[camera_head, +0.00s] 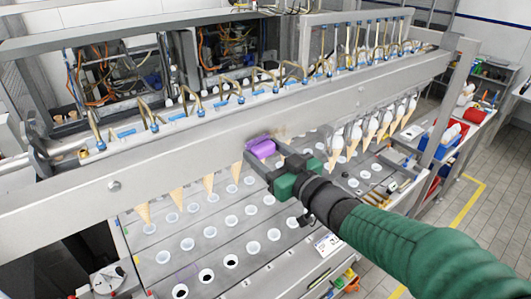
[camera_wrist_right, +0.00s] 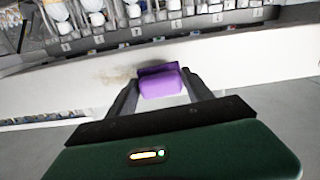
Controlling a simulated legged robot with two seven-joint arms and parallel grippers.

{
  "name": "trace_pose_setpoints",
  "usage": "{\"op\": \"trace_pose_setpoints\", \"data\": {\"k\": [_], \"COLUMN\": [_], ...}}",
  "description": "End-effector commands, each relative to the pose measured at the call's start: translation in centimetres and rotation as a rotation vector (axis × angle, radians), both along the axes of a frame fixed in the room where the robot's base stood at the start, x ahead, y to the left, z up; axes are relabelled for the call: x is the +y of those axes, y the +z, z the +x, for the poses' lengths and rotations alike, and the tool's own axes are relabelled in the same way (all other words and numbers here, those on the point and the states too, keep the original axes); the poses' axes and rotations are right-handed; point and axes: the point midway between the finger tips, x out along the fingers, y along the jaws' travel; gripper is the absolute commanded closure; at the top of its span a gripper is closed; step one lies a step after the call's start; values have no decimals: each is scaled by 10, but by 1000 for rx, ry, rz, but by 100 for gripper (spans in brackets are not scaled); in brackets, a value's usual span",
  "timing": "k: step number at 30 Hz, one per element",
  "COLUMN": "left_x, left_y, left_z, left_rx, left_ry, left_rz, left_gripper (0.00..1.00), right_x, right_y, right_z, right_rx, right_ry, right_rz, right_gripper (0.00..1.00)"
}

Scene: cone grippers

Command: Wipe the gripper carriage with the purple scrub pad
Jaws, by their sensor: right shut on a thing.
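The gripper carriage (camera_head: 310,95) is a long grey metal beam running across the head view from lower left to upper right. It also crosses the right wrist view as a pale band (camera_wrist_right: 60,82). My right gripper (camera_head: 263,158) is shut on the purple scrub pad (camera_head: 261,148), in front of the beam's face near its middle. In the right wrist view the pad (camera_wrist_right: 160,84) sits between the two fingertips, against or very close to the beam. A brownish smudge (camera_wrist_right: 118,75) shows on the beam just left of the pad. My left gripper is out of view.
Cones (camera_head: 183,197) hang below the beam on the left, and cones with white tops (camera_head: 372,127) hang on the right. A plate with rows of holes (camera_head: 215,232) lies underneath. A side table with a blue bin (camera_head: 441,138) stands at right.

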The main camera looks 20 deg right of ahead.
Motion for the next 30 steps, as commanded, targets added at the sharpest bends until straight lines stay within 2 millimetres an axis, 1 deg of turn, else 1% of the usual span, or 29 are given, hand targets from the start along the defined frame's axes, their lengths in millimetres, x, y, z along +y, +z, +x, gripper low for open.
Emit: {"op": "trace_pose_setpoints", "data": {"k": [30], "left_x": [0], "left_y": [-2], "left_z": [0], "left_rx": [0], "left_ry": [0], "left_rz": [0], "left_gripper": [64], "right_x": [6], "right_y": [0], "right_z": [17], "right_rx": [0], "right_ry": [0], "right_rz": [0], "right_gripper": [73]}}
